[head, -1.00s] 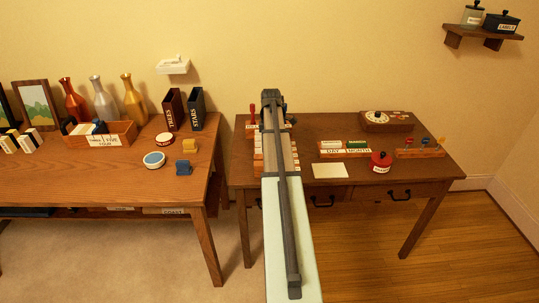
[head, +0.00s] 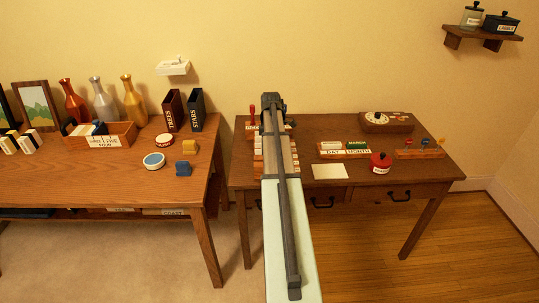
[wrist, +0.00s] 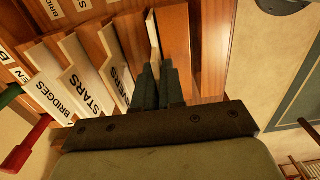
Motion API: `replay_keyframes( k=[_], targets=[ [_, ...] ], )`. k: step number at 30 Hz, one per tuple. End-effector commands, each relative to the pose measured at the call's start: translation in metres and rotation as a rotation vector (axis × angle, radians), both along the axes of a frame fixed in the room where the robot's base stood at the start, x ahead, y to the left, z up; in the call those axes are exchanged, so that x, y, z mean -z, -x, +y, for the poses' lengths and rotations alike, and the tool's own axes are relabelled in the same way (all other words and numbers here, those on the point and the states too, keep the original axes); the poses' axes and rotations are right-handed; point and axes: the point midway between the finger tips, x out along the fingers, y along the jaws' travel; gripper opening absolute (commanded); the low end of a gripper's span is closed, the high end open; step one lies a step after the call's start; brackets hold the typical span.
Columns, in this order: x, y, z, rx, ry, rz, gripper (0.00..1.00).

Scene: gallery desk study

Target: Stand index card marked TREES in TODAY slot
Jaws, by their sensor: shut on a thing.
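My gripper (wrist: 158,88) is seen in the wrist view, its dark fingers close together among the cards of a wooden rack (wrist: 175,35). It is shut on a thin pale card (wrist: 152,32), whose edge shows just beyond the fingertips; its face and any word on it are turned away. To the left stand tilted white cards marked STARS (wrist: 85,85) and BRIDGES (wrist: 48,95). A card ending in ERS (wrist: 118,80) is beside the fingers. I cannot read TREES on any card or find a TODAY label. In the head view my arm covers most of the rack.
A red-handled item (wrist: 25,150) is close left of the rack. On the desk, a cream sheet (head: 330,172), a red pot (head: 380,163) and a DAY/MONTH block (head: 343,150) lie right of my arm. The side table (head: 60,180) at left holds TREES (head: 172,110) and STARS (head: 197,108) boxes.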

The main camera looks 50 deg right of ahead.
Motion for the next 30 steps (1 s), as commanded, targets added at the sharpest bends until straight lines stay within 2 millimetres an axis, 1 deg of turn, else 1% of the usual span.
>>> replay_keyframes(
  k=[5, 8, 11, 18, 21, 26, 30],
  targets=[
    [-0.002, 0.000, 0.000, 0.000, 0.000, 0.000, 0.00],
    [-0.010, 0.000, 0.000, 0.000, 0.001, -0.001, 0.00],
    [-0.022, -0.001, -0.001, 0.000, 0.001, -0.001, 0.00],
    [-0.063, -0.001, -0.001, -0.001, 0.001, -0.001, 0.00],
    [-0.077, -0.001, -0.001, -0.001, 0.001, -0.001, 0.00],
    [-0.093, 0.000, 0.000, -0.001, 0.000, 0.000, 0.00],
    [-0.100, 0.008, 0.008, -0.001, 0.000, 0.000, 0.00]
  ],
)
